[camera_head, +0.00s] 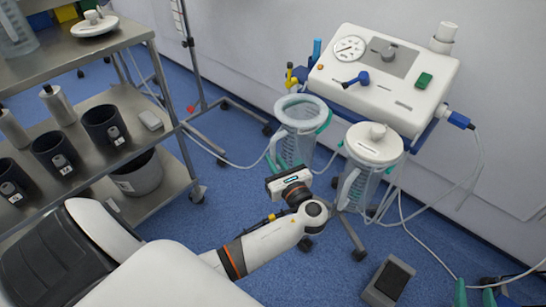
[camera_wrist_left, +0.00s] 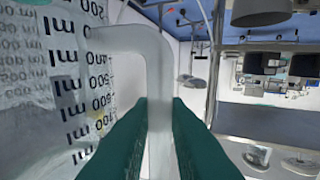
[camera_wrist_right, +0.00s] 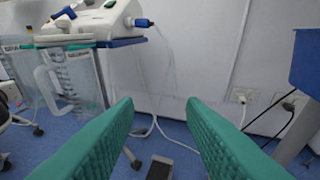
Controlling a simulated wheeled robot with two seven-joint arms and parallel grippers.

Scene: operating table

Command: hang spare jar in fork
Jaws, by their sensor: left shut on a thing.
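The spare jar (camera_head: 294,147) is clear, open-topped and upright, below the front left of the suction unit. Its handle (camera_wrist_left: 155,90) stands between the teal fingers of my left gripper (camera_wrist_left: 160,120), which is shut on it. In the head view my left gripper (camera_head: 279,179) is partly hidden behind its own wrist. The teal fork (camera_head: 326,121) shows around the right side of the jar's rim. I cannot tell whether the jar rests in it. My right gripper (camera_wrist_right: 160,115) is open and empty, low at the right of the head view.
A lidded jar (camera_head: 375,143) hangs right beside the spare jar, under the white suction unit (camera_head: 385,75). Tubes loop down around the stand. A foot pedal (camera_head: 391,279) lies on the floor. A steel shelf trolley (camera_head: 160,95) with dark pots stands at left.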

